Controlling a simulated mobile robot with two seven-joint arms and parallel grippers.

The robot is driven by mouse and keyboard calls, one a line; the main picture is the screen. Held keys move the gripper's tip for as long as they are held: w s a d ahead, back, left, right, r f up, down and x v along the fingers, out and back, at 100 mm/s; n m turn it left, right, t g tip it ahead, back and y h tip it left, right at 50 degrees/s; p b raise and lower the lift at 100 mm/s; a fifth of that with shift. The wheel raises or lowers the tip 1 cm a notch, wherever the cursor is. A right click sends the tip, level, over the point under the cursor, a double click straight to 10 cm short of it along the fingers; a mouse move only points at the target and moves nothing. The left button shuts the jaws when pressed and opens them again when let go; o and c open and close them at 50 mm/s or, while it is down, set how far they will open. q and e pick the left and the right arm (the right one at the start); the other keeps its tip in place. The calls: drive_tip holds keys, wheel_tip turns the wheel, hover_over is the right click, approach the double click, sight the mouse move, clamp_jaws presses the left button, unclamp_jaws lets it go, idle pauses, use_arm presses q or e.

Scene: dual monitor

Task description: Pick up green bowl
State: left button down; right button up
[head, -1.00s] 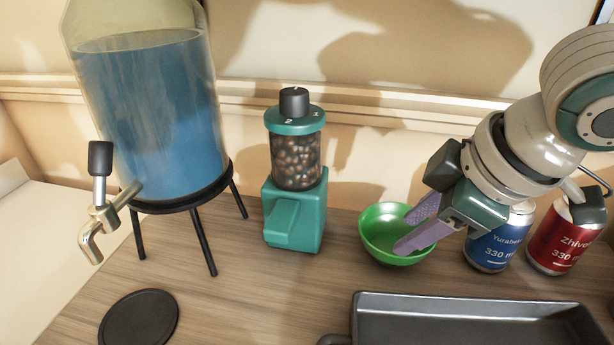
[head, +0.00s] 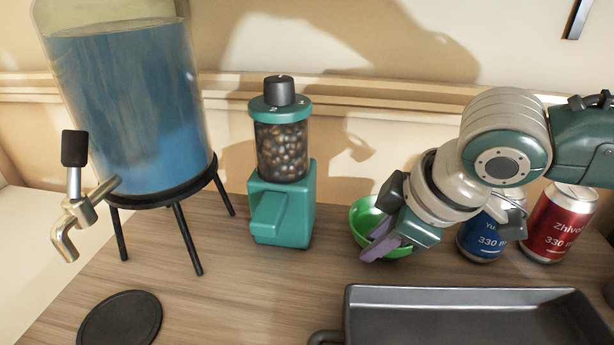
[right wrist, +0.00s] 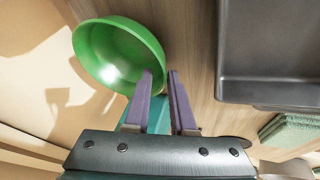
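The green bowl (head: 365,217) stands on the wooden counter to the right of the teal grinder, partly covered by my right gripper. My right gripper (head: 375,249) is at the bowl's near right side, pointing down and to the left. In the right wrist view the green bowl (right wrist: 118,52) is at the upper left. There the purple fingers of the right gripper (right wrist: 160,72) are apart, with a gap between them. One finger overlaps the bowl and the other is just outside its rim. Whether they touch the bowl is unclear. My left gripper is not in view.
A blue can (head: 480,238) and a red can (head: 558,225) stand right of the bowl, behind my arm. A dark tray (head: 460,298) lies in front. The teal grinder (head: 282,208) and a water dispenser (head: 130,110) stand left. A black disc (head: 120,318) lies front left.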

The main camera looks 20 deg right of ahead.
clamp_jaws()
idle(1.1)
